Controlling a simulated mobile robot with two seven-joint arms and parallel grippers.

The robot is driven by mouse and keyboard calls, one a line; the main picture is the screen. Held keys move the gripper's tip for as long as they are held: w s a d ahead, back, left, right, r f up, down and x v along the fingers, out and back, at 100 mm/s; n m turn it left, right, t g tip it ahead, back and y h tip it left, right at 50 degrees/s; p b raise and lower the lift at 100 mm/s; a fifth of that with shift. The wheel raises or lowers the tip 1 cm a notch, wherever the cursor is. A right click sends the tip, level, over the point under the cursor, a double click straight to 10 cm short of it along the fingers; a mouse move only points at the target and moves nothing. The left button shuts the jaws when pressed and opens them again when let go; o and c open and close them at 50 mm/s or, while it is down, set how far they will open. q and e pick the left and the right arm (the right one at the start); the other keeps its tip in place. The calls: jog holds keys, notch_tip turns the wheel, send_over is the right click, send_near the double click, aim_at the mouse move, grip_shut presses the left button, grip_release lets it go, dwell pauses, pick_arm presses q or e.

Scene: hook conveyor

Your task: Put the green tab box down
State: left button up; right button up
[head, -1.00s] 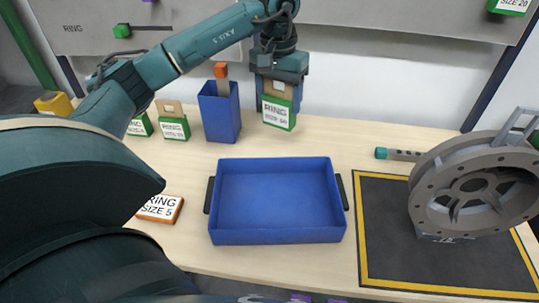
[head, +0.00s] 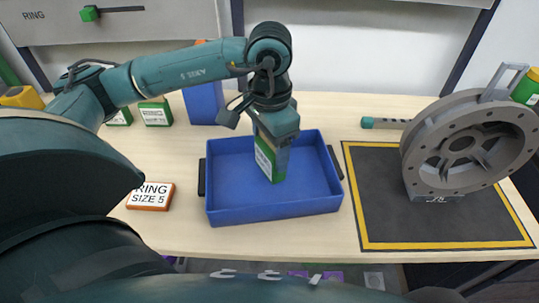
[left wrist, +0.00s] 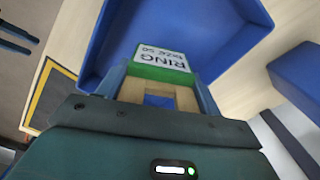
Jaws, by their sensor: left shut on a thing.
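The green tab box (head: 264,158), with a white label and green lower edge, is held by my left gripper (head: 274,140) in the head view. It is over the inside of the blue tray (head: 230,213), near its middle. In the left wrist view, the box's label (left wrist: 162,54) reads RING, and its cardboard tab (left wrist: 160,95) sits between the fingers. The gripper is shut on it. Whether the box's bottom touches the tray floor I cannot tell. My right gripper is not in view.
A tall blue bin (head: 204,103) stands behind the tray, with two green-edged boxes (head: 155,113) left of it. An orange-edged RING SIZE 5 box (head: 150,196) lies at left. A grey wheel-shaped part (head: 470,145) stands on the dark mat (head: 385,205) at right.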

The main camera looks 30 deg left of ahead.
aim_at(269, 158)
pick_arm(q)
notch_tip(269, 158, down, 3)
jog(key=shift+f, duration=0.15)
jog(key=shift+f, duration=0.25)
jog(key=o, duration=1)
jog(key=shift+r, duration=0.1)
